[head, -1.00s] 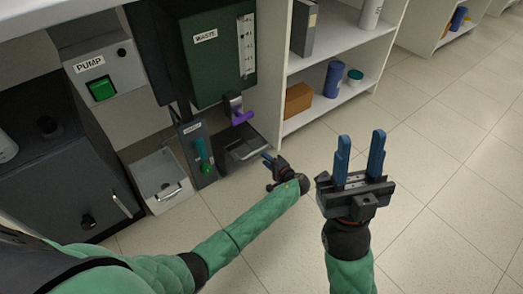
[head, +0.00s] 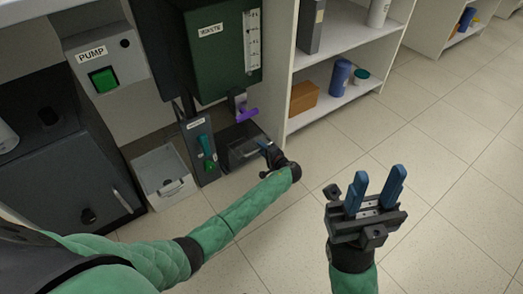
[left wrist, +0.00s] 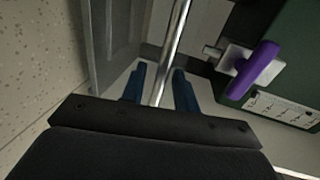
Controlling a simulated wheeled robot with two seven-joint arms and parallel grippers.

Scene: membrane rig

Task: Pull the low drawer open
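The low drawer (head: 236,150) is a dark open-topped tray near the floor, below the green waste tank. Its bar handle (left wrist: 178,35) is a shiny metal rod in the left wrist view. My left gripper (head: 264,147) is at the drawer's front. In the left wrist view, its blue fingers (left wrist: 158,75) stand apart, one on each side of the rod, with gaps visible. In the head view the gripper hides the handle. My right gripper (head: 380,176) is open and empty above the floor at the right.
A purple valve handle (head: 248,115) hangs under the waste tank (head: 226,55), just above the drawer. A switch panel (head: 201,150) and a white bin with a handle (head: 162,177) stand to the left. A shelf (head: 340,95) stands to the right. The floor in front is clear.

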